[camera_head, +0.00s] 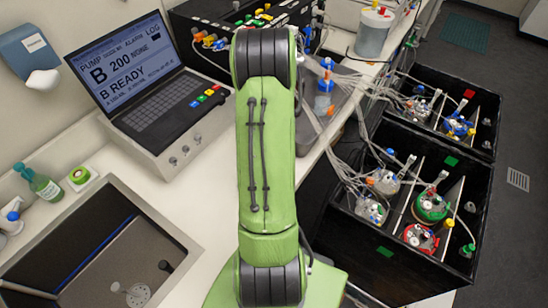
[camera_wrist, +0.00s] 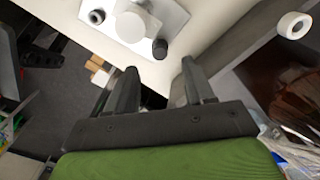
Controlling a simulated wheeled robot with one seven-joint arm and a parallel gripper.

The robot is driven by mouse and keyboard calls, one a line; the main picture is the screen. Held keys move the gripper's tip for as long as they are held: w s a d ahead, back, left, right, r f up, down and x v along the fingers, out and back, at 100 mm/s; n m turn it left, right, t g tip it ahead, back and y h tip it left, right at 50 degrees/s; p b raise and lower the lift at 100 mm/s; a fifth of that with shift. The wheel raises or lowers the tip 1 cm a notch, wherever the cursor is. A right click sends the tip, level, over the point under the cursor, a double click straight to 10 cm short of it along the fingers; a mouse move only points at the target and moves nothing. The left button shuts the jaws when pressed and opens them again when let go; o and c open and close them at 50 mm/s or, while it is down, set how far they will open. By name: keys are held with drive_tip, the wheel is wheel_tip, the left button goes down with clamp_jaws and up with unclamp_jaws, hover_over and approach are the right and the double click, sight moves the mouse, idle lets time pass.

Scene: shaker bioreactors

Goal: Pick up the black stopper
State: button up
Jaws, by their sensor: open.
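A small dark round piece that looks like the black stopper (camera_wrist: 160,48) sits at the edge of a white plate (camera_wrist: 176,15) in the wrist view. It is beside a white round object (camera_wrist: 131,26). My gripper (camera_wrist: 159,66) is open and empty, its two dark fingers pointing toward the white surface. The dark piece shows between the fingertips in the picture, beyond them; the exact gap cannot be told. In the head view my green arm fills the middle and my gripper does not show. I cannot clearly make out the stopper there.
In the wrist view, a dark grey ring (camera_wrist: 97,16) lies on the plate and a white roll (camera_wrist: 294,25) lies at right. In the head view, a laptop (camera_head: 150,85), a sink (camera_head: 180,239) and a green bottle (camera_head: 42,186) are left; black flask boxes (camera_head: 345,238) are right.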

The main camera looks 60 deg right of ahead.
drive_tip(key=f, duration=0.2)
drive_tip(key=shift+w+d+f, duration=0.1)
drive_tip(key=shift+d+f, duration=0.25)
drive_tip(key=f, duration=0.5)
drive_tip(key=shift+a, duration=0.2)
drive_tip(key=shift+s+a, duration=0.15)
drive_tip(key=shift+s, duration=0.05)
drive_tip(key=shift+c, duration=0.8)
clamp_jaws()
